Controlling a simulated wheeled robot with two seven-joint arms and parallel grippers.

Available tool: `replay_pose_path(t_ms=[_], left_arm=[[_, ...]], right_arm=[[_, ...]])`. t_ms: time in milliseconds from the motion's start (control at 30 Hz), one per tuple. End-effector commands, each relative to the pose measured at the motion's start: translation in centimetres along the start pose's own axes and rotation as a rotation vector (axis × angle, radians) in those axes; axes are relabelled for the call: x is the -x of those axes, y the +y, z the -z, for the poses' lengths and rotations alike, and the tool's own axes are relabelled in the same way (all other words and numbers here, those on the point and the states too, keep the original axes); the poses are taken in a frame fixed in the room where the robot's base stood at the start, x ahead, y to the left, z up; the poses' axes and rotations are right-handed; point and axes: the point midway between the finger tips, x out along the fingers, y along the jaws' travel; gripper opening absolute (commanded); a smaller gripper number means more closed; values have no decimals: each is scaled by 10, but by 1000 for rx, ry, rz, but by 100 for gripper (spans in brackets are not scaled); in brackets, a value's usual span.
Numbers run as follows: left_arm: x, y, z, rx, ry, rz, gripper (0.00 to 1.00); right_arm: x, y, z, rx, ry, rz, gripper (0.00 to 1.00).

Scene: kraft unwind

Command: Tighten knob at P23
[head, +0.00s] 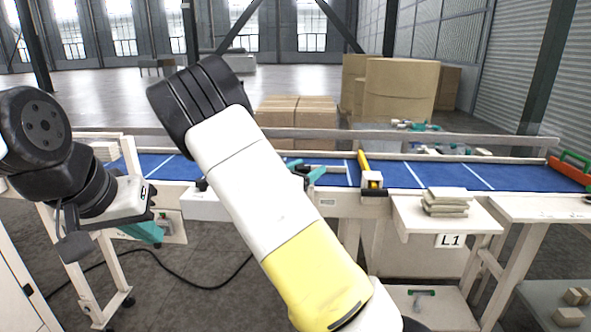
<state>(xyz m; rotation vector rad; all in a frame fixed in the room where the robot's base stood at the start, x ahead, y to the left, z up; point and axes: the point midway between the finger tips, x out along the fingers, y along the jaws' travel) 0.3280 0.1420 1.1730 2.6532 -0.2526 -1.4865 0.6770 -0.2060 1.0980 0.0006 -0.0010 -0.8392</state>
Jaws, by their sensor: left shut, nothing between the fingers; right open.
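No knob marked P23 can be made out; my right arm covers the middle of the view. My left gripper (146,232), with teal fingers, is at the left, in front of a pale frame below the conveyor's near edge. It is shut and empty. My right gripper (307,173) shows only partly behind my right arm, at the near edge of the blue conveyor. Its teal fingers are apart and I see nothing between them. A white block with a yellow bar (372,179) sits on the near rail just right of it.
The blue conveyor (403,174) runs across the view. A shelf marked L1 (450,241) holds a stack of pale pieces (446,201). Brown rolls (400,90) and cartons (296,115) stand behind. A cable crosses the floor.

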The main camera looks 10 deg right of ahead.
Motion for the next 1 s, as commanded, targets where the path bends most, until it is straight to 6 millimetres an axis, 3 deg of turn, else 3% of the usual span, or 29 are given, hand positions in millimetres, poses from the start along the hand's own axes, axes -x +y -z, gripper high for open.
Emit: replay_pose_path(t_ms=[133, 167, 467, 767, 1000], left_arm=[[0, 0, 0, 0, 0, 0, 0], [0, 0, 0, 0, 0, 0, 0], [0, 0, 0, 0, 0, 0, 0], [0, 0, 0, 0, 0, 0, 0], [0, 0, 0, 0, 0, 0, 0]], right_arm=[[0, 0, 0, 0, 0, 0, 67], [0, 0, 0, 0, 0, 0, 63], [0, 0, 0, 0, 0, -1, 4], [0, 0, 1, 0, 1, 37, 4], [1, -2, 1, -1, 1, 175, 4]])
